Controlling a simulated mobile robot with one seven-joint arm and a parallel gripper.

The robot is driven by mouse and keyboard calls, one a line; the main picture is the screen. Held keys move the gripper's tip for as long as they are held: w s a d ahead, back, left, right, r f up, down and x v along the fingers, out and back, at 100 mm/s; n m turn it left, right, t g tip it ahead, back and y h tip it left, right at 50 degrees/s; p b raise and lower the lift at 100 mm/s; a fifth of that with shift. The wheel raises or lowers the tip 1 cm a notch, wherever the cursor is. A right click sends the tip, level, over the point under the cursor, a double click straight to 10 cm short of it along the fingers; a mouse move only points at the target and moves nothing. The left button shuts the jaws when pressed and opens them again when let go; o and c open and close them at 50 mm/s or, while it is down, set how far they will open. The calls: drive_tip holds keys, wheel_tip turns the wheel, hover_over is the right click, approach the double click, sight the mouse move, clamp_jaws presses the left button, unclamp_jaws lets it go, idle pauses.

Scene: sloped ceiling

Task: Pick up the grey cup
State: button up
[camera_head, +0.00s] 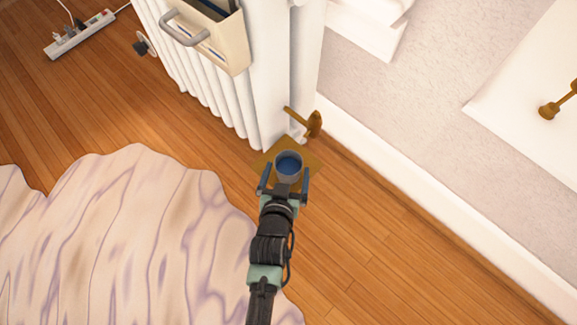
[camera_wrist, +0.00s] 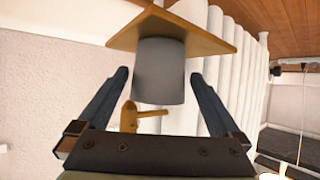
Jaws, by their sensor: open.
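The grey cup (camera_head: 289,165) has a blue inside and stands on a small brown square board (camera_head: 270,162) beside the white radiator. My gripper (camera_head: 285,179) reaches to it from the near side, with one finger at each side of the cup's near part. In the wrist view the grey cup (camera_wrist: 160,72) shows between the open fingers of my gripper (camera_wrist: 160,84), with gaps on both sides. The brown board (camera_wrist: 205,38) shows at the cup's base.
A white radiator (camera_head: 265,90) stands just behind the cup, with a brass-coloured valve (camera_head: 313,123) close by. A skirting board (camera_head: 400,190) runs along the wall at the right. A patterned rug (camera_head: 120,240) lies at the left. A power strip (camera_head: 80,36) lies farther back.

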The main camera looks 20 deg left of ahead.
sight(290, 160)
drive_tip(key=shift+b+x, duration=2.2)
drive_tip(key=shift+x, duration=0.45)
drive_tip(key=shift+r, duration=0.1)
drive_tip(key=shift+c, duration=0.3)
drive_tip(key=c, duration=1.2)
